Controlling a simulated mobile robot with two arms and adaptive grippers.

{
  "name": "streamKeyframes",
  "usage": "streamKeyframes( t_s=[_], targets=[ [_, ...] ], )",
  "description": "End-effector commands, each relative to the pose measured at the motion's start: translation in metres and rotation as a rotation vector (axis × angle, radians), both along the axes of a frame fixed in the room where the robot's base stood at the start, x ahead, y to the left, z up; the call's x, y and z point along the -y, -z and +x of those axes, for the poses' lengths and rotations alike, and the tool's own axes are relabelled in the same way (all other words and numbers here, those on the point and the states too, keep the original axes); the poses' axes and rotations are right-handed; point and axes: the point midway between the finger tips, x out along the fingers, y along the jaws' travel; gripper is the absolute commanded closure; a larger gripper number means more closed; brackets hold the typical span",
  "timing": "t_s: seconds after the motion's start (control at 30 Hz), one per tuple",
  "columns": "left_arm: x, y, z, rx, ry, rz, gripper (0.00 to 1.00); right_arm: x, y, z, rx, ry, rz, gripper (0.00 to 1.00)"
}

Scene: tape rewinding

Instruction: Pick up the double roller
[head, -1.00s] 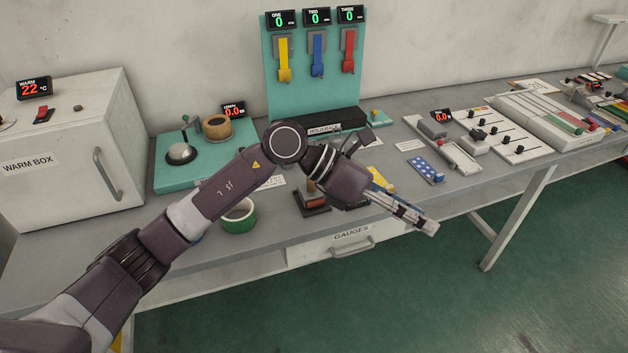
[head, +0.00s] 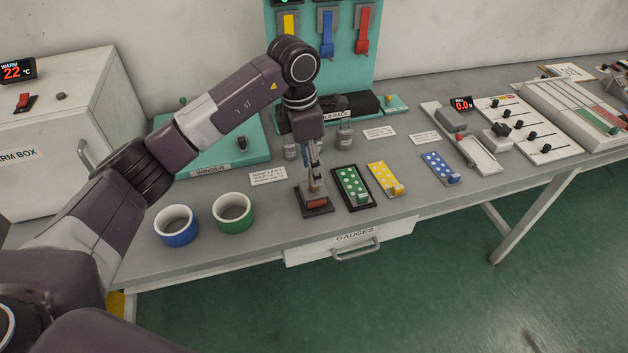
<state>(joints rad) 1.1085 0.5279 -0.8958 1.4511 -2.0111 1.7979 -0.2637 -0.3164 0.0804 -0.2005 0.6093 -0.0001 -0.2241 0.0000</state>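A small tool that I take to be the double roller stands in a dark base with a red front block (head: 316,203), near the table's front edge. My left gripper (head: 315,182) points straight down directly over this base, its fingers at the tool's upper part. The fingers look close together and are seen nearly edge-on, so I cannot tell whether they are closed on the tool. They hide most of it. My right gripper is not in view.
A blue tape roll (head: 176,232) and a green tape roll (head: 233,219) stand left of the base. Green (head: 353,187), yellow (head: 385,180) and blue (head: 439,167) dotted plates lie to the right. Two small grey metal cylinders stand just behind. Bare tabletop lies at front left.

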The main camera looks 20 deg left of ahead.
Motion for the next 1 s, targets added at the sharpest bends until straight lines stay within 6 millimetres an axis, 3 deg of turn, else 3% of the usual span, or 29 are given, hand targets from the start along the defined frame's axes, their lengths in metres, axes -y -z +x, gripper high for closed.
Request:
streamKeyframes(
  t_s=[0.03, 0.2, 0.33, 0.47, 0.8, 1.0],
  targets=[
    [0.002, 0.005, 0.001, -0.006, 0.0, -0.003, 0.62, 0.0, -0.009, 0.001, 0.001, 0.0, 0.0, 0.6],
    [0.003, 0.025, 0.003, -0.002, 0.0, -0.001, 0.62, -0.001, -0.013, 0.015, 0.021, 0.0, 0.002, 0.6],
    [0.003, 0.029, 0.004, 0.001, 0.0, -0.002, 0.62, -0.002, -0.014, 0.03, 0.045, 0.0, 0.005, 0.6],
    [0.003, 0.029, 0.004, 0.001, 0.001, -0.002, 0.62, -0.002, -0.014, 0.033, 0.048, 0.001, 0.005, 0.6],
    [0.003, 0.029, 0.004, 0.0, 0.001, -0.002, 0.99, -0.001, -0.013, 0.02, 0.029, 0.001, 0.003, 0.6],
    [0.004, 0.027, 0.005, 0.004, 0.001, -0.004, 1.0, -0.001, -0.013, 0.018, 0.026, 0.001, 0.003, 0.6]
  ],
)
